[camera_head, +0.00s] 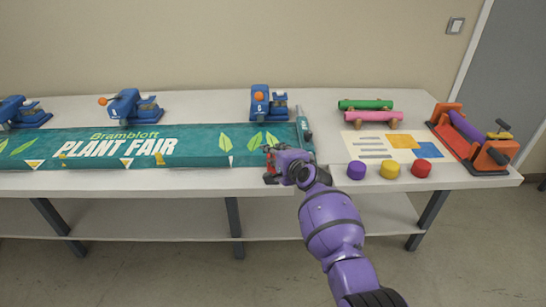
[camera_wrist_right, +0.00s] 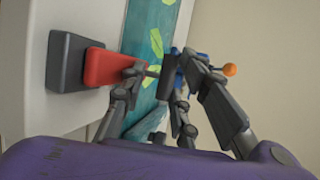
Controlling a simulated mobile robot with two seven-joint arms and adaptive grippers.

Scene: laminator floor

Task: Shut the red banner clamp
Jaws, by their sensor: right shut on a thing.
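The red banner clamp (camera_head: 270,178) is at the front edge of the teal banner, near its right end, mostly hidden behind my right gripper (camera_head: 278,161). In the right wrist view the red clamp (camera_wrist_right: 103,68) shows as a red block on a dark grey base. My right gripper (camera_wrist_right: 158,76) is closed around a dark part beside the red block; the fingers hide much of it, so I cannot tell the lever's exact angle. The banner (camera_head: 120,147) lies flat along the table and reads "Brambloft Plant Fair". My left gripper is not in view.
Blue clamps, one (camera_head: 135,107) with its orange knob out to the left and another (camera_head: 268,102), stand along the back edge. A teal tool (camera_head: 304,130) lies at the banner's right end. Coloured pots, a printed sheet (camera_head: 372,146), rolls and an orange machine (camera_head: 470,138) occupy the right.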

